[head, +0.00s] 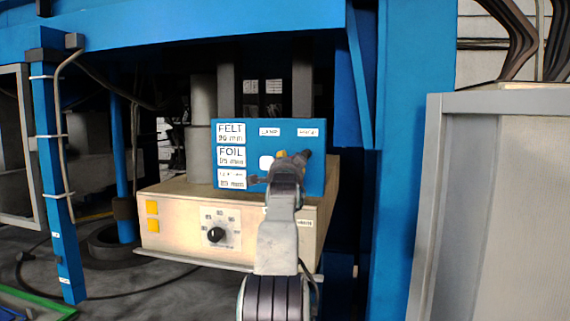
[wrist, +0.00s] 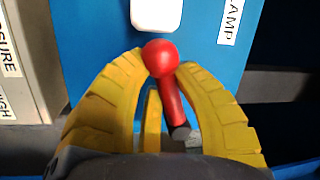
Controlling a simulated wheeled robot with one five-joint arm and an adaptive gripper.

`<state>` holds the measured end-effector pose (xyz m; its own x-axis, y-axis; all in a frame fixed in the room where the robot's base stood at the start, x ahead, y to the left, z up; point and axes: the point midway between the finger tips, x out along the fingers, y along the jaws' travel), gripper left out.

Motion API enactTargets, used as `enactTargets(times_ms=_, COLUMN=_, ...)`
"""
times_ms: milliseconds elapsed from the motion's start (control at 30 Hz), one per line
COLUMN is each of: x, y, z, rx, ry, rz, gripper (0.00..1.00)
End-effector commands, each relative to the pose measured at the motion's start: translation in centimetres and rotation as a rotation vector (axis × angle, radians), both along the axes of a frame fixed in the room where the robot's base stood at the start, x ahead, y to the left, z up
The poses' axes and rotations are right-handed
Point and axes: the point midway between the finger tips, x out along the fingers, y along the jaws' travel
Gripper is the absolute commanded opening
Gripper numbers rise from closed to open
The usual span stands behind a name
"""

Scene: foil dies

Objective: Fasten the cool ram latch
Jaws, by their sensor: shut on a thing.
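A red lever with a round ball knob (wrist: 160,58) stands out from a blue panel (wrist: 100,28) in the wrist view. The yellow fingers of my gripper (wrist: 161,68) are closed around the lever, one on each side, just below the ball. The lever's shaft slants down to a dark end. In the head view, my gripper (head: 284,154) is at the right part of the blue box (head: 245,137), and my own arm hides the lever. No readable label names the cool ram latch.
The blue box has FELT and FOIL labels and sits on a beige control unit (head: 178,229) with a black dial (head: 216,235) and yellow buttons. A white plate (wrist: 156,14) is just above the knob. A blue post (head: 412,150) and a grey cabinet (head: 500,200) stand at right.

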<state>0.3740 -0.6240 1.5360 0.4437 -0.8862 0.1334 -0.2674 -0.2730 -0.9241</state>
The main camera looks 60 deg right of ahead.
Motion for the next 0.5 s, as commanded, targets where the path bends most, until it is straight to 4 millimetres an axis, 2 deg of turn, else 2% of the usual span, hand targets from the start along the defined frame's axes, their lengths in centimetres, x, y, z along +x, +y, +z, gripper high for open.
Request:
enactTargets(times_ms=367, x=-0.10, y=-0.08, z=0.02, rx=0.003, ry=-0.010, rz=0.000, gripper=0.00)
enactTargets(times_ms=400, x=-0.09, y=-0.08, z=0.03, rx=0.003, ry=-0.010, rz=0.000, gripper=0.26)
enactTargets(times_ms=500, x=-0.09, y=-0.07, z=0.05, rx=0.003, ry=-0.009, rz=0.000, gripper=0.35)
